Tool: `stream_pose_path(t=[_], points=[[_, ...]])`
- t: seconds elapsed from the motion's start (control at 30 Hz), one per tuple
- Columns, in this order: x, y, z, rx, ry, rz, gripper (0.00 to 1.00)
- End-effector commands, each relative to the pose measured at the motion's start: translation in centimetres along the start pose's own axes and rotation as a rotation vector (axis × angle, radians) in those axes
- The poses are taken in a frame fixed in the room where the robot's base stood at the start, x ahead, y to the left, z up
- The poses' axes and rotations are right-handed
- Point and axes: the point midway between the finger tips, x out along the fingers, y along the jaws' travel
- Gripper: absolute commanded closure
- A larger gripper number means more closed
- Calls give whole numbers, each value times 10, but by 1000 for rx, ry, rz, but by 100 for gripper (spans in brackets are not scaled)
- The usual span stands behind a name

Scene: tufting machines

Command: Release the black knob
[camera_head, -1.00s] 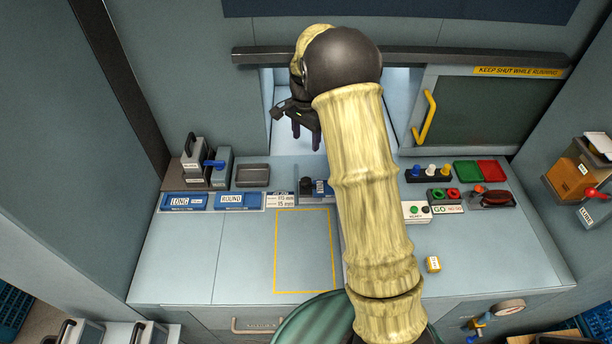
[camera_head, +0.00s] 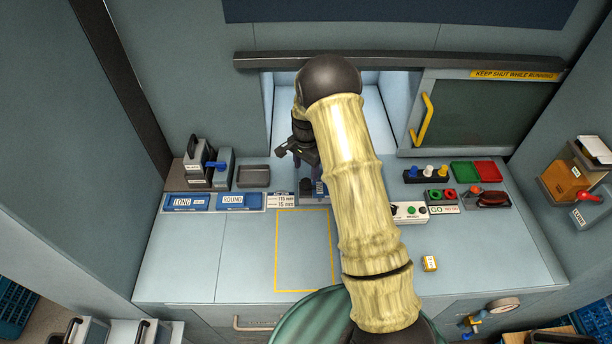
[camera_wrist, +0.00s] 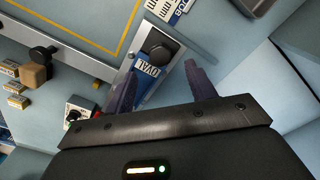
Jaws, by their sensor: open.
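A round black knob (camera_wrist: 160,50) sits on a narrow plate with a blue OVAL label (camera_wrist: 147,70) in the wrist view. My gripper (camera_wrist: 160,70) is open, its two purple fingers apart on either side of the plate, with nothing held between them. The knob stands free just beyond the fingertips. In the head view my gripper (camera_head: 308,170) hangs over the OVAL holder beside the yellow outline, and my arm hides part of that spot. A second black knob (camera_wrist: 43,54), on a brown block, shows at the wrist view's left.
LONG (camera_head: 187,202) and ROUND (camera_head: 239,201) labelled holders lie left of my gripper. The yellow-outlined area (camera_head: 303,250) is empty. A button box (camera_head: 410,212) stands right of my arm. The sliding door (camera_head: 490,115) is right of the open recess behind.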

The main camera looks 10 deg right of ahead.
Motion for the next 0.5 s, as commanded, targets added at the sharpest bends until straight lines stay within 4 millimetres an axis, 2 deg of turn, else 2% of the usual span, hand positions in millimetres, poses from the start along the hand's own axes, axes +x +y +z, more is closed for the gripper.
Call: stream_pose_path(t=[0.3,0.5], points=[[45,0,0,0,0,2,44],[56,0,0,1,1,-1,44]])
